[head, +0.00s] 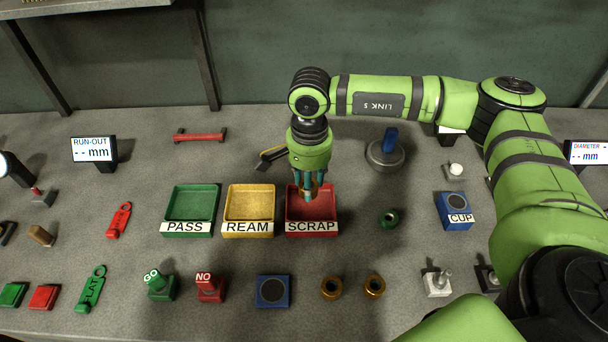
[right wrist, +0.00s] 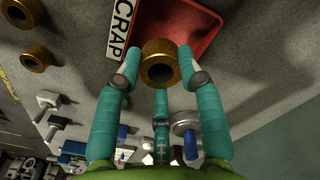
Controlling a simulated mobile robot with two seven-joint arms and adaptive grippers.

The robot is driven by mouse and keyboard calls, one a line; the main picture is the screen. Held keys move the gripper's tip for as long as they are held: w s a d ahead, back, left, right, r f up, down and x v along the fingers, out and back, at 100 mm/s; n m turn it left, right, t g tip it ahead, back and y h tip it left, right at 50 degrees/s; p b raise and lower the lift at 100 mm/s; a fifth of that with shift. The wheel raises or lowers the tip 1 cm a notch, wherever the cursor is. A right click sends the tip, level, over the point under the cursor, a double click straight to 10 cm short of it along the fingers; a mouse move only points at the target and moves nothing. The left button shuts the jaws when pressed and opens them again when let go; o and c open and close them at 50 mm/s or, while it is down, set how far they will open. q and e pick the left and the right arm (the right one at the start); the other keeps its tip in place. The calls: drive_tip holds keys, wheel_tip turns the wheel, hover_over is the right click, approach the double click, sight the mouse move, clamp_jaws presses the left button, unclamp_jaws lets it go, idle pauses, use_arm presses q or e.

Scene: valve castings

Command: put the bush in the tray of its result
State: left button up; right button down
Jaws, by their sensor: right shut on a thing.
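My right gripper (head: 311,196) points down over the red SCRAP tray (head: 331,212). Its teal fingers are shut on a brass bush (right wrist: 160,47), which shows as a ring with a dark bore in the right wrist view. In the head view the fingers mostly hide the bush. It is over the tray's inside; I cannot tell whether it touches the floor. The green PASS tray (head: 191,187) and the yellow REAM tray (head: 250,187) stand to the left, both empty. My left gripper is not in view.
Two more brass bushes (head: 331,288) (head: 374,286) stand in front of the trays. The RUN-OUT display (head: 94,151) reads dashes.

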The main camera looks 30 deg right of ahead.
drive_tip(key=shift+w+d+f+m, duration=0.15)
drive_tip(key=shift+w+d+m, duration=0.3)
drive_tip(key=shift+m, duration=0.25)
drive_tip(key=shift+d, duration=0.15)
drive_tip(key=shift+f+m, duration=0.1)
drive_tip(key=shift+m, duration=0.2)
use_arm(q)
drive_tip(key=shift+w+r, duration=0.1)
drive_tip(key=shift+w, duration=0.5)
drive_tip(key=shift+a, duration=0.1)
use_arm(e)
drive_tip(key=shift+f+b, duration=0.1)
drive_tip(key=shift+b, duration=0.25)
wheel_tip(320, 180, down, 5)
drive_tip(key=b, duration=0.5)
drive_tip(key=shift+f, duration=0.15)
use_arm(q)
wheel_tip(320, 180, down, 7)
drive_tip(key=b, duration=0.1)
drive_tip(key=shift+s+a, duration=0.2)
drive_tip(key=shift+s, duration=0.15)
use_arm(e)
drive_tip(key=shift+f, duration=0.5)
drive_tip(key=shift+f, duration=0.25)
